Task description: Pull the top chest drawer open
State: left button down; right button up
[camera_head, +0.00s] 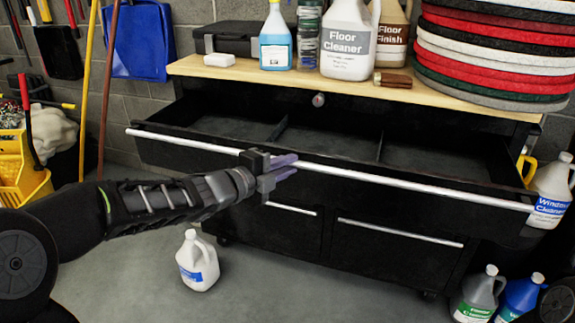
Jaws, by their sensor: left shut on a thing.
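The black chest (270,238) stands against the wall under a wooden top. Its top drawer (435,184) is pulled well out, and its empty compartments with dividers show from above. A long silver handle bar (400,183) runs along the drawer front. My left gripper (284,168) is at the handle, left of its middle, and is shut on it. The fingers hide a short stretch of the bar. My right gripper is not in view.
On the wooden top (245,71) stand a floor cleaner jug (348,45), a blue bottle (275,40) and stacked pads (495,50). A white jug (197,262) stands on the floor before the chest. More jugs (478,297) stand at the lower right.

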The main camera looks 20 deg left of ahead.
pick_arm(q)
jog(key=c, duration=1.7)
grip_release()
jog(key=p+v, duration=0.1)
jog(key=v, duration=0.6)
jog(key=shift+s+a+p, duration=0.15)
jog(key=shift+s+p, duration=0.15)
jog(key=shift+s, duration=0.05)
